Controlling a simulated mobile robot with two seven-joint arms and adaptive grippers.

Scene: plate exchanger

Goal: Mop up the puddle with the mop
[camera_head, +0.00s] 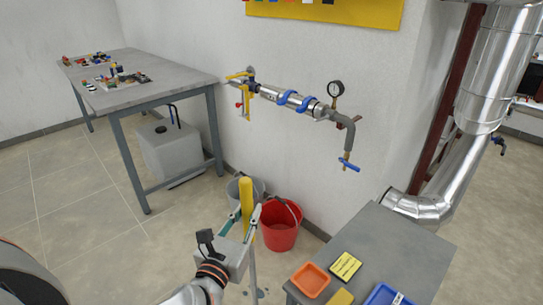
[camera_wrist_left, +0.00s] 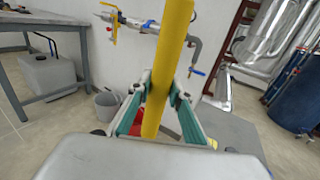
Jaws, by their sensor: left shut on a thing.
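The mop's yellow handle (camera_head: 246,195) stands about upright in the head view, with a thin grey shaft (camera_head: 253,268) running down below it. My left gripper (camera_head: 247,215) is shut on the yellow grip, one finger on each side. In the left wrist view the yellow handle (camera_wrist_left: 168,60) passes between the two fingers (camera_wrist_left: 162,90), leaning slightly to the right at its top. Small dark shapes show on the floor by the foot of the shaft, too small to tell apart. I cannot make out the mop's head or the puddle clearly. My right gripper is out of view.
A red bucket (camera_head: 281,228) and a grey bucket (camera_head: 233,188) stand by the wall behind the mop. A grey table (camera_head: 405,250) with small trays is at the right. A workbench (camera_head: 150,95) with a pale tank (camera_head: 170,150) beneath stands left. Floor at left is clear.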

